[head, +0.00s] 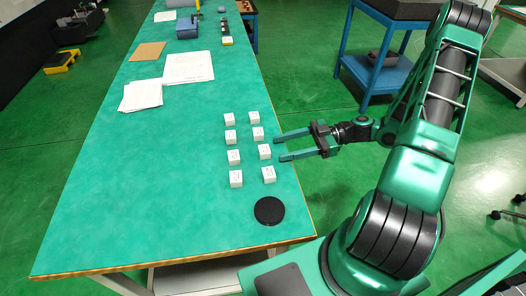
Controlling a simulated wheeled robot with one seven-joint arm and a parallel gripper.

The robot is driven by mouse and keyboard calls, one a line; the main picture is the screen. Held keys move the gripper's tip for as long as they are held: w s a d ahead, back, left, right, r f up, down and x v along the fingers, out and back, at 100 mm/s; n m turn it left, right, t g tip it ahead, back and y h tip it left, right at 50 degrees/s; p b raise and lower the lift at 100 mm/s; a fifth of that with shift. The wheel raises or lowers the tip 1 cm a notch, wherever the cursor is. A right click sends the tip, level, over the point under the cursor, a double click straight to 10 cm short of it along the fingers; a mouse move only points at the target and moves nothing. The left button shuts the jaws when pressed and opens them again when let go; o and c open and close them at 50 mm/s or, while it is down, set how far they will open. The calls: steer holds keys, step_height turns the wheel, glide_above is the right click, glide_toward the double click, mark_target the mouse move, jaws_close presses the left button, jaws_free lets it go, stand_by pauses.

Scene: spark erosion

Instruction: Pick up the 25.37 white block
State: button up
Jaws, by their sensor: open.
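Several small white blocks stand in two columns on the green table (150,200), near its right edge. The left column has blocks at the back (229,119), below it (230,137), then a third (233,157) and a front one (236,178). The right column has a back block (254,117), a second (258,133), a third (264,152) and a front one (268,174). Their markings are too small to read, so I cannot tell which is 25.37. My gripper (279,146) is open and empty, pointing left, its fingertips just right of the right column.
A black round disc (269,211) lies in front of the blocks. Papers (188,67) and a brown sheet (147,51) lie further back, with a blue-grey box (187,29) beyond. A blue cart (372,72) stands right of the table. The table's left front is clear.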

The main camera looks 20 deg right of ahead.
mark_target(271, 149)
steer(key=shift+x, duration=2.65)
steer(key=shift+r, duration=0.2)
steer(key=shift+c, duration=0.6)
steer(key=c, duration=1.2)
steer(key=shift+r, duration=0.2)
